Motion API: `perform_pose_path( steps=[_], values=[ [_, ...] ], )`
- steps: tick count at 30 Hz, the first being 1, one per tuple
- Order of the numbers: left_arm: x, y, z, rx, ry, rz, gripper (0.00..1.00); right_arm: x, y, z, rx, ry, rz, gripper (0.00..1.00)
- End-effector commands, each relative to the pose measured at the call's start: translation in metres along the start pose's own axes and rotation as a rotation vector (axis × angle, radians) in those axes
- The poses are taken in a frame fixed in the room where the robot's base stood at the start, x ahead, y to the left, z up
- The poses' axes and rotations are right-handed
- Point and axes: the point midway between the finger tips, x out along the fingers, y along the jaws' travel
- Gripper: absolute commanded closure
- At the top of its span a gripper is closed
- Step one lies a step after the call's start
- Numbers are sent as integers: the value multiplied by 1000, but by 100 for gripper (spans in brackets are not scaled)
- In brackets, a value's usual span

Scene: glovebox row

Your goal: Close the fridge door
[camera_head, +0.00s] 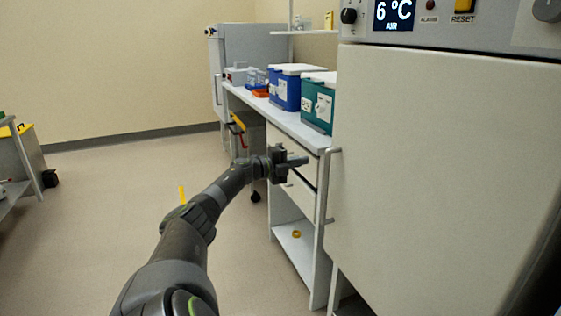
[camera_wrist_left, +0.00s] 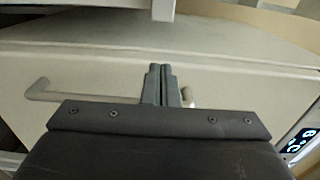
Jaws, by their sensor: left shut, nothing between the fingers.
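The fridge door (camera_head: 440,170) is a large off-white panel filling the right of the head view, below a control panel reading 6 °C. A slim bar handle (camera_head: 323,190) stands at its left edge. I cannot tell for sure how far the door stands open. My left gripper (camera_head: 303,160) is shut and empty, just left of the handle's upper end. In the left wrist view the shut fingertips (camera_wrist_left: 160,70) lie in front of a pale panel and cover part of the bar handle (camera_wrist_left: 70,95). I cannot tell if they touch it. My right gripper is not in view.
A grey cabinet (camera_head: 250,50) stands behind.

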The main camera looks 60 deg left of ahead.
Motion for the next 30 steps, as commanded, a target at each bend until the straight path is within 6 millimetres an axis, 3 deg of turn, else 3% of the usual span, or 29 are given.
perform_pose_path(
  steps=[6,15,26,30],
  values=[
    [-24,1,25,1,-4,-1,100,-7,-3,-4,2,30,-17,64],
    [-38,0,39,2,-2,0,100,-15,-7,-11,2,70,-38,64],
    [-41,1,41,1,0,1,100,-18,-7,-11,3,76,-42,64],
    [-29,21,34,-24,-17,4,100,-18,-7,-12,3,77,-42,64]
  ],
)
